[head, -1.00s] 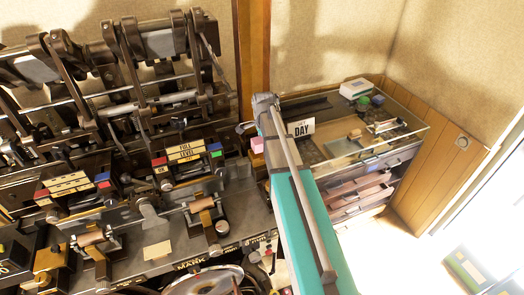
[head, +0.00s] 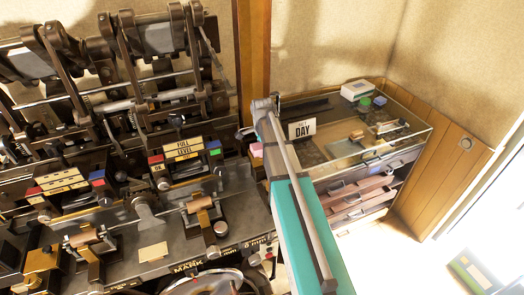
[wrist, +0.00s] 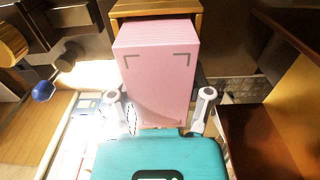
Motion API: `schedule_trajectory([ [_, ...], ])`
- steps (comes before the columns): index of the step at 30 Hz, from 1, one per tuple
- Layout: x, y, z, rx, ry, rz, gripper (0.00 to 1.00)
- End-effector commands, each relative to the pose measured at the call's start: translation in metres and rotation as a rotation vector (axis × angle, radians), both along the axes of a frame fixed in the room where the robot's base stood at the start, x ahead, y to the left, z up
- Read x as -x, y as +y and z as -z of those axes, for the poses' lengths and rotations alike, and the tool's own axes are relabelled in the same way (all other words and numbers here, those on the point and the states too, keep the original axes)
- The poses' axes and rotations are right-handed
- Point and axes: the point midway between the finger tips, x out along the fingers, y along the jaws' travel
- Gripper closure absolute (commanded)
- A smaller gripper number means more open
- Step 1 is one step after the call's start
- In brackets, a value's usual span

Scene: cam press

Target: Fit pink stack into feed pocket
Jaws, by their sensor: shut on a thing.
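The pink stack (wrist: 158,72) is a pale pink block with dark corner marks on its face. It fills the middle of the wrist view, and a small part of it shows left of my arm in the head view (head: 257,150). My gripper (wrist: 160,108) is shut on the stack, one finger on each side of its near end. The stack's far end meets a brass-coloured, box-like frame (wrist: 155,8), which may be the feed pocket. I cannot tell whether the stack is inside it. In the head view my arm hides the fingers.
The dark press with levers and rods (head: 110,110) fills the left, with a FULL LEVEL sign (head: 183,148). A glass-topped cabinet (head: 365,135) with open drawers (head: 355,197) and a DAY card (head: 302,130) stands right of my arm. A blue-knobbed part (wrist: 43,91) is left in the wrist view.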

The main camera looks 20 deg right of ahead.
Motion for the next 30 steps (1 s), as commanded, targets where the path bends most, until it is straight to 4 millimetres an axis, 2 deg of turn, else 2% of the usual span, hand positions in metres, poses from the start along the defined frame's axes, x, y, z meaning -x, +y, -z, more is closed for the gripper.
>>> schedule_trajectory([
  [9, 0.0001, -0.0003, 0.0041, 0.000, 0.000, 0.000, 0.92],
  [10, 0.0001, -0.0003, 0.0029, 0.000, 0.000, 0.000, 0.30],
  [15, 0.0001, -0.0004, 0.0025, 0.000, 0.000, 0.001, 0.01],
  [30, 0.0001, -0.0005, 0.0012, 0.000, 0.000, 0.001, 0.01],
])
